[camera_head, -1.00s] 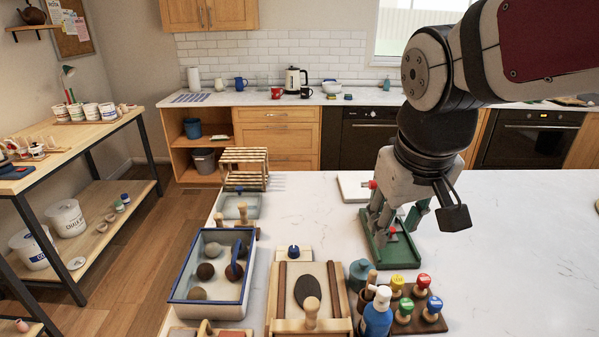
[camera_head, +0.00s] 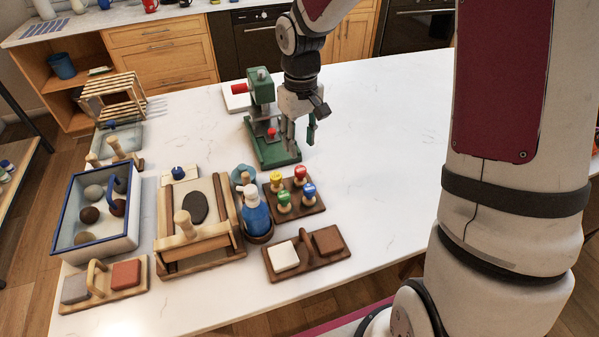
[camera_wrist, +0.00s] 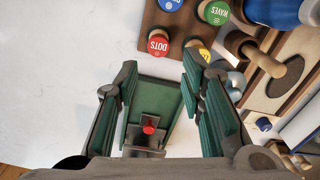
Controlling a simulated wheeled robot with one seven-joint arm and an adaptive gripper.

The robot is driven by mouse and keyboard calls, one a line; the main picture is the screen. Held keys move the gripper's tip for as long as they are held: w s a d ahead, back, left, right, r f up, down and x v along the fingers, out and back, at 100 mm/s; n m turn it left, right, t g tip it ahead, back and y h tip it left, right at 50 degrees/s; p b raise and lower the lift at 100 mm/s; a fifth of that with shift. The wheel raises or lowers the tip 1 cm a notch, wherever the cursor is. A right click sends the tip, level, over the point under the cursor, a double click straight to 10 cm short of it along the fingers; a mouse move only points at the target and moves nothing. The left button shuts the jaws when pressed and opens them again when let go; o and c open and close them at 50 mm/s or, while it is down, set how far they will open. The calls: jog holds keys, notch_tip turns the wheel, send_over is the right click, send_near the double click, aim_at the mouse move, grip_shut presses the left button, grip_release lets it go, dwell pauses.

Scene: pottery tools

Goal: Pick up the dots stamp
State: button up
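The dots stamp (camera_wrist: 158,45) has a round red top lettered DOTS and stands on a dark wooden stamp block (camera_head: 294,210). In the head view its red top (camera_head: 300,172) is at the block's far right, beside the yellow, green and blue stamps. My gripper (camera_head: 301,132) is open and empty, in front of the green press and beyond the stamps. In the wrist view the gripper's green-padded fingers (camera_wrist: 160,76) are spread apart, with the dots stamp just past their tips, not between them.
The green press (camera_head: 262,125) with a red knob stands close beside my gripper. A blue bottle (camera_head: 256,214) is left of the stamps. A wooden tray with a brown and a white block (camera_head: 286,256) lies nearer. The tabletop right of the stamps is clear.

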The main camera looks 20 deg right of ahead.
aim_at(300, 169)
notch_tip(300, 169, down, 6)
jog(key=shift+r, duration=0.2)
jog(key=shift+w+f+p, duration=0.15)
jog(key=shift+f+p, duration=0.45)
jog(key=shift+f, duration=2)
jog(key=c, duration=0.8)
